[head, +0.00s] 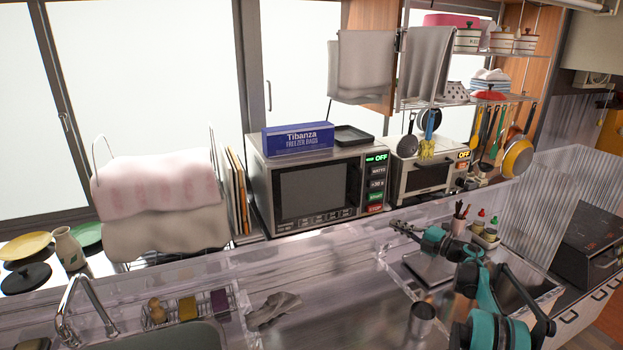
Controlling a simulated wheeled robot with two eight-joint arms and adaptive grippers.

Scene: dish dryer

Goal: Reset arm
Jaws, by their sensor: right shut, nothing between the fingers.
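My right arm comes in from the bottom right of the head view, over the counter right of the middle. My right gripper (399,228) is at the end of it, pointing left, and is shut and empty. It is in front of the toaster oven (425,172) and to the right of the microwave (312,190), apart from both. My left gripper does not show.
A sink (175,338) with a faucet (88,300) and a sponge rack is at the lower left. A towel-covered dish rack (165,215) stands behind. A metal cup (420,322) and condiment bottles (487,228) are near my right arm. The counter's middle is mostly clear.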

